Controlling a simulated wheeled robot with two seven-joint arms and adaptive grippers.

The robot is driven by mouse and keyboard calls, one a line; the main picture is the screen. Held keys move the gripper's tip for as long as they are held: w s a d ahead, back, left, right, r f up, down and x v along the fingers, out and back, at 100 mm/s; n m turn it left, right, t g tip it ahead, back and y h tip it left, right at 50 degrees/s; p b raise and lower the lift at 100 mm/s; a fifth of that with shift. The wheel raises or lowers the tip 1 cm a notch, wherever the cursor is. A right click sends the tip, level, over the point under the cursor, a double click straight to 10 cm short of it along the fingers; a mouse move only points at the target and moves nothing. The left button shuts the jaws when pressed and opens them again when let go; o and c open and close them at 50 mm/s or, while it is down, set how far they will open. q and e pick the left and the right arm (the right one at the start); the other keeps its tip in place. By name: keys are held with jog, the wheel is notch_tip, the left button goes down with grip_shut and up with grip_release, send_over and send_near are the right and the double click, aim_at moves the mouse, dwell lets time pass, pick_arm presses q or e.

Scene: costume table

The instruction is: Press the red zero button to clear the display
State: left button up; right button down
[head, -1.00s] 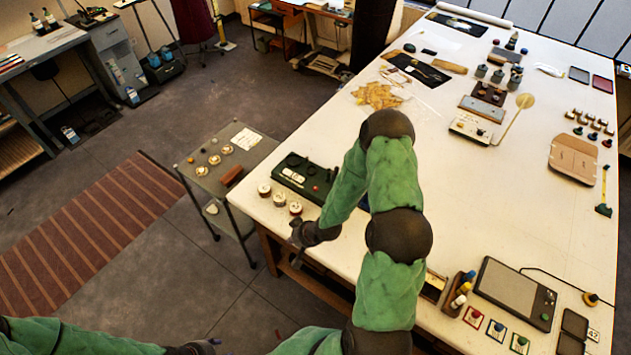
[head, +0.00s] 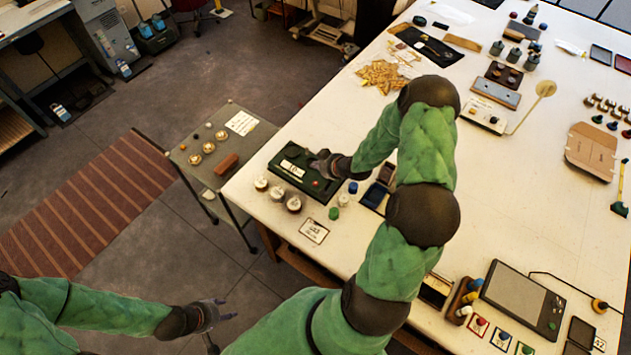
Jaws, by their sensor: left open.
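The dark green device (head: 283,180) lies on the left edge of the white table, with a small white display (head: 292,168) on its top. The small red button (head: 315,184) shows near the device's right front part. My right gripper (head: 315,161) is over the device's right side, just behind the red button in the picture. Whether it touches the device, and whether its fingers are apart, I cannot tell. My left gripper (head: 222,310) is open and empty, low over the floor at the bottom left, away from the table.
Several round white-topped pots (head: 276,194) stand in front of the device, beside a small card (head: 314,231). A dark open box (head: 375,195) lies to its right. A side cart (head: 185,155) stands left of the table. A grey tablet (head: 520,300) lies at the lower right.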

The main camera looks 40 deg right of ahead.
aim_at(317, 184)
notch_tip(317, 184, down, 9)
jog(key=b, duration=0.7)
jog(key=shift+w+d, duration=0.1)
jog(key=shift+w, duration=0.05)
jog(key=shift+f, duration=0.1)
dwell(1.1)
jog(key=shift+f+b, duration=0.3)
jog(key=shift+f+b, duration=0.4)
jog(key=shift+f, duration=0.1)
dwell(0.7)
jog(key=shift+r, duration=0.1)
jog(key=shift+r+p, duration=0.7)
jog(key=shift+r, duration=0.15)
